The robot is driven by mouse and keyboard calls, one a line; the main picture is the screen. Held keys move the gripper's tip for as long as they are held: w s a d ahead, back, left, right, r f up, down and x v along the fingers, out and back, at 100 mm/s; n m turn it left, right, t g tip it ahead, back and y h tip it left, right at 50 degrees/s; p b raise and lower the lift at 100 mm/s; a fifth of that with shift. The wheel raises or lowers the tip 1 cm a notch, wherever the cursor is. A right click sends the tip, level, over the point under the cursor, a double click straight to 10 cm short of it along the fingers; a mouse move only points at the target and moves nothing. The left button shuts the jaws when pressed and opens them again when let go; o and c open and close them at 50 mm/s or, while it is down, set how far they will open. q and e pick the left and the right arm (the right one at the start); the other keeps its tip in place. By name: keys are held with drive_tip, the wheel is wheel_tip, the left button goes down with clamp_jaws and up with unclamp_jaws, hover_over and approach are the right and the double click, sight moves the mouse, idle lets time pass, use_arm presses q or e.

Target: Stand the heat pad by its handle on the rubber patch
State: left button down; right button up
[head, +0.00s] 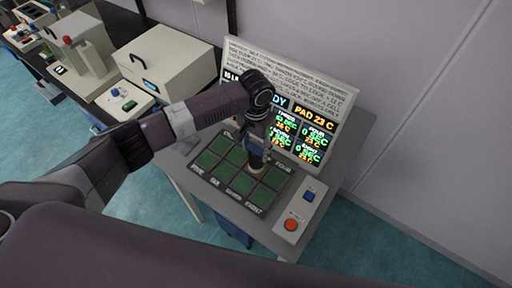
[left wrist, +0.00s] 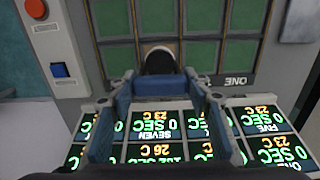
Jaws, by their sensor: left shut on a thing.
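My left gripper (head: 257,140) points down over the board of green rubber patches (head: 208,160) and is shut on the heat pad (head: 256,163). The heat pad shows below the fingers as a small dark piece with a pale edge, near the middle of the board's far row. In the left wrist view, the heat pad (left wrist: 160,60) shows beyond the blue fingers of the left gripper (left wrist: 160,84), over the patches (left wrist: 193,56). The fingers hide part of it. I cannot tell whether it touches a patch. My right gripper is not in view.
A lit display panel (head: 312,115) stands behind the board and reads "PAD 23 C". A box with a blue button (head: 309,195) and a red button (head: 291,225) lies to the right. White equipment (head: 165,65) stands at the back left, and a wall is on the right.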

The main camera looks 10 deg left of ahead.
use_arm(q)
drive_tip(key=shift+w+f, duration=0.1)
drive_tip(key=shift+f, duration=0.05)
drive_tip(key=c, duration=1)
unclamp_jaws()
drive_tip(key=shift+o, duration=0.2)
drive_tip(key=shift+f, duration=0.15)
wheel_tip(320, 180, up, 12)
